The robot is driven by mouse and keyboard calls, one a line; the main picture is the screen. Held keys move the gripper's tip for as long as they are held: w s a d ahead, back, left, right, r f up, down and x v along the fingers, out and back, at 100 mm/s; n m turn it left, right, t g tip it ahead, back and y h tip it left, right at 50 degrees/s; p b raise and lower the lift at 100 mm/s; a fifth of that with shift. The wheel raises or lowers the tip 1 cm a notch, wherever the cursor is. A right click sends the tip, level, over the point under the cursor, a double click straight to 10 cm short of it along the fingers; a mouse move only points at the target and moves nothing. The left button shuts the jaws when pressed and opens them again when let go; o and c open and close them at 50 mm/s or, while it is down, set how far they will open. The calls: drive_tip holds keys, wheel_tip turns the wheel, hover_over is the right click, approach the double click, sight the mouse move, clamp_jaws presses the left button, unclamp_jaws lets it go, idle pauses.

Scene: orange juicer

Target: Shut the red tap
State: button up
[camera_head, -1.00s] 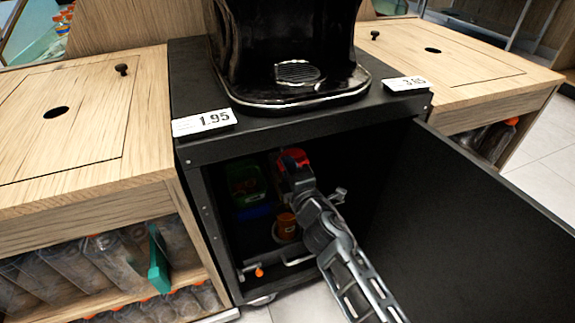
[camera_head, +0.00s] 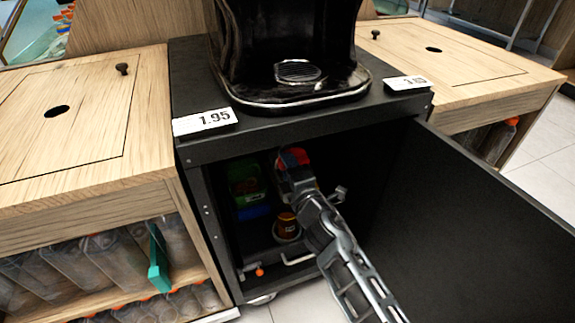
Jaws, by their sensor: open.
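A small red part (camera_head: 293,158), which looks like the red tap, shows at the far end of my arm inside the dark cabinet. My arm reaches in through the open door, and my gripper (camera_head: 291,168) is at or just in front of the red part. The wrist covers much of it, so the fingertips are hard to make out. I cannot tell whether they touch the red part or which way the tap is turned.
The black cabinet door (camera_head: 480,220) stands open on the right. Inside are a green container (camera_head: 244,180), an orange-brown jar (camera_head: 287,226) and a small orange-tipped fitting (camera_head: 259,271). The juicer (camera_head: 290,50) stands on top. Bottles (camera_head: 110,258) fill the left shelf.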

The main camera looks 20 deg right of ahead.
drive_tip(key=shift+s, duration=0.15)
drive_tip(key=s, duration=0.7)
drive_tip(key=shift+s, duration=0.25)
